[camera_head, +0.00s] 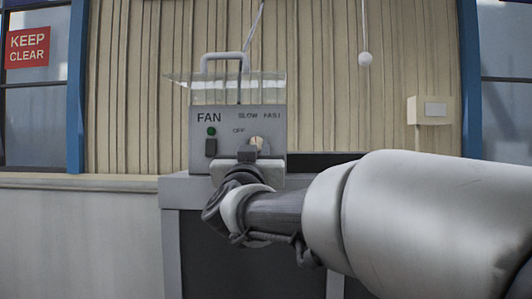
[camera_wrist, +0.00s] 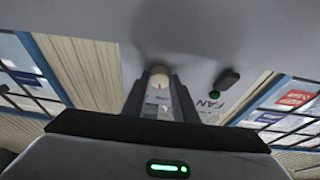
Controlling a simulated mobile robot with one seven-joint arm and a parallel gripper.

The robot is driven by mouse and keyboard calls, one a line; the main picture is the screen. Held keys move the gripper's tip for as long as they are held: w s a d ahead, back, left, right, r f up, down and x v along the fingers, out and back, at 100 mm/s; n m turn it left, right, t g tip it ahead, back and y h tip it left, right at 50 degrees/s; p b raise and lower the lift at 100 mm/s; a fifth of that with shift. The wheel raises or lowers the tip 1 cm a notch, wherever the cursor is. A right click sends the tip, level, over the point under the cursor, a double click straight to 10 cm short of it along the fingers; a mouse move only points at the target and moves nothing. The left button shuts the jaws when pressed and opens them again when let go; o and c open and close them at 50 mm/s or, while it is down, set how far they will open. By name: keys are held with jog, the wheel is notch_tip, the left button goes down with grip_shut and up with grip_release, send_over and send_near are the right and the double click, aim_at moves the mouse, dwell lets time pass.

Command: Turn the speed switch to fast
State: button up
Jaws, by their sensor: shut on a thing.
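The grey fan control box (camera_head: 195,140) stands on a grey cabinet, with FAN, OFF, SLOW and FAST printed on its front. The speed switch (camera_head: 257,142) is a small cream knob below the SLOW and FAST labels. My gripper (camera_head: 248,152) is at the box front, its fingers shut on the knob. In the wrist view the knob (camera_wrist: 160,73) sits between the fingertips (camera_wrist: 159,84). The fingers hide part of the knob, and I cannot tell clearly which label it points to.
A green light (camera_head: 211,132) and a dark switch (camera_head: 211,148) sit left of the knob. A clear cover (camera_head: 225,88) with a handle (camera_head: 224,56) rises above the box. A pull cord with a white ball (camera_head: 365,58) hangs to the right. A small wall box (camera_head: 432,110) is further right.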

jog(key=m+h, duration=0.1)
jog(key=m, duration=0.1)
jog(key=m+h, duration=0.1)
jog(key=m, duration=0.2)
jog(key=shift+a+g, duration=0.2)
jog(key=shift+g, duration=0.2)
jog(key=shift+a+r+m+g+h+p, duration=0.1)
jog(key=shift+m+g+h+p, duration=0.35)
jog(key=shift+m, duration=0.9)
jog(key=shift+r+m+g+h+p, duration=0.15)
jog(key=shift+m+h, duration=0.5)
jog(key=shift+m, duration=0.7)
jog(key=shift+f, duration=0.15)
jog(key=o, duration=1.1)
jog(key=shift+c, duration=0.2)
